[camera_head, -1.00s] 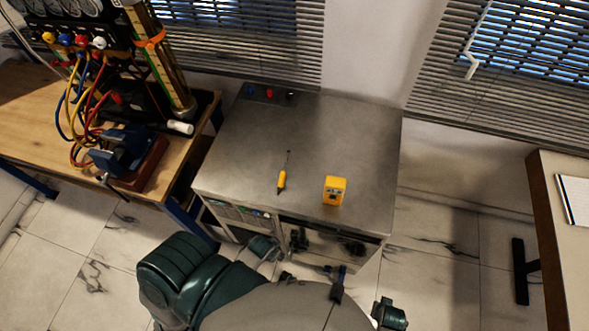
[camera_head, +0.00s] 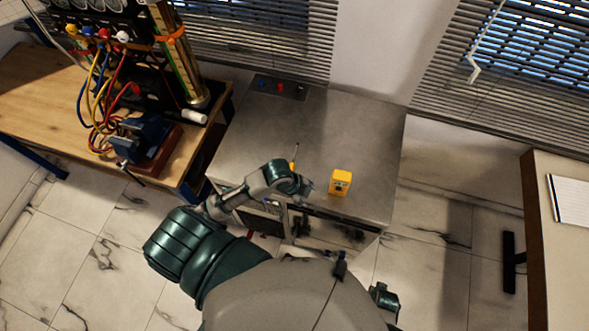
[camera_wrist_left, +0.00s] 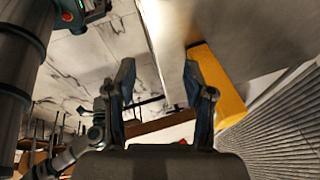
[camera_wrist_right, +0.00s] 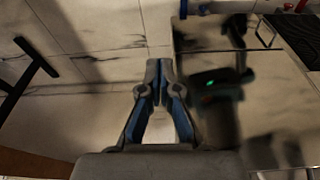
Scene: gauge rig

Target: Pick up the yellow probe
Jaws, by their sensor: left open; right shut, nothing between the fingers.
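The yellow probe (camera_head: 293,164) lies on the grey metal cabinet top. Its thin dark tip points to the back, and my left arm hides the front of its handle in the head view. My left gripper (camera_head: 307,189) is just in front of the probe, near the cabinet's front edge. In the left wrist view my left gripper (camera_wrist_left: 156,82) is open, with nothing held between its fingers. My right gripper (camera_wrist_right: 160,70) is shut and empty in the right wrist view, over the floor beside the cabinet.
A yellow box (camera_head: 340,182) stands on the cabinet top (camera_head: 335,130), right of my left gripper; a large yellow block, likely this box, shows in the left wrist view (camera_wrist_left: 220,85). A wooden bench (camera_head: 50,110) with hoses and a vise is left.

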